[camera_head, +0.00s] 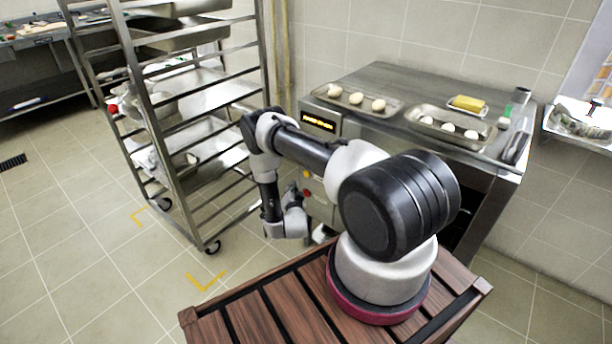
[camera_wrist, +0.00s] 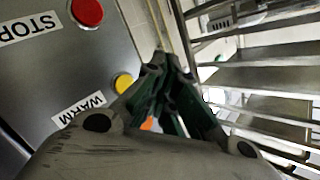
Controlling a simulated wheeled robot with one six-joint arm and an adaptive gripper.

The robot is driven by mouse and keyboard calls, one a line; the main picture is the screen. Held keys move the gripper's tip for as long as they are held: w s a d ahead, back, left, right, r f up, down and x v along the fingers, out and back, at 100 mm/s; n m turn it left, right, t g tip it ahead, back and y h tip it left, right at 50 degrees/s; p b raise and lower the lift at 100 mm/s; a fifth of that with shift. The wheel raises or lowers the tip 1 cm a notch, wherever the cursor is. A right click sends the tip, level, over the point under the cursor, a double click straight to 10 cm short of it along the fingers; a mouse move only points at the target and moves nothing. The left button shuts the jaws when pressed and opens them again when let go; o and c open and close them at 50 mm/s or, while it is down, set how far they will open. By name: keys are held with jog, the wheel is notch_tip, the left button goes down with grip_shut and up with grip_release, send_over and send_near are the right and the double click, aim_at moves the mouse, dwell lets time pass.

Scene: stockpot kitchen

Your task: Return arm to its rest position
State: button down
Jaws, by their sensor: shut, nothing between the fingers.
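My arm reaches out from its base toward the front of the steel oven unit in the head view, with its forearm hanging down beside the rack. My gripper is mostly hidden there behind the wrist links. In the wrist view my gripper (camera_wrist: 166,66) shows as dark green fingers drawn together, shut and empty. It points toward the gap between the oven's control panel (camera_wrist: 55,65) and the rack (camera_wrist: 265,75). A yellow button (camera_wrist: 123,83) marked WARM lies just left of the fingers, and a red STOP button (camera_wrist: 87,11) lies farther up.
The wheeled steel rack (camera_head: 183,160) stands close on the left of my arm. The oven unit (camera_head: 400,82) carries a tray with dough balls (camera_head: 357,101), another tray (camera_head: 450,128) and a yellow block (camera_head: 468,103). Tiled floor (camera_head: 90,235) is clear at lower left.

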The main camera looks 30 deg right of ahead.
dwell(0.7)
jog(key=s+a+f+n+g+y, duration=0.3)
jog(key=s+f+g, duration=0.2)
jog(key=s+f, duration=0.1)
jog(key=s+a+f+n+g+y, duration=0.2)
jog(key=s+a+f+g, duration=0.1)
jog(key=s+f+g, duration=0.25)
jog(key=s+a+r+n+g+y, duration=0.1)
jog(key=s+r+n+g, duration=0.15)
jog(key=r, duration=0.85)
jog(key=s+a+r+n+g+y, duration=0.1)
jog(key=s+a+r+g, duration=0.15)
jog(key=r, duration=0.95)
jog(key=s+a+r+n+g+y, duration=0.15)
jog(key=s+r, duration=0.25)
jog(key=r, duration=0.7)
jog(key=s+d+r+t, duration=0.1)
jog(key=s+r+t, duration=0.1)
jog(key=s+r, duration=0.4)
jog(key=s+d+r+n+t+h, duration=0.1)
jog(key=s+r, duration=0.5)
jog(key=r, duration=1)
jog(key=s+d+r+n+t, duration=0.1)
jog(key=s+r+t, duration=0.2)
jog(key=s+r, duration=0.4)
notch_tip(320, 180, up, 5)
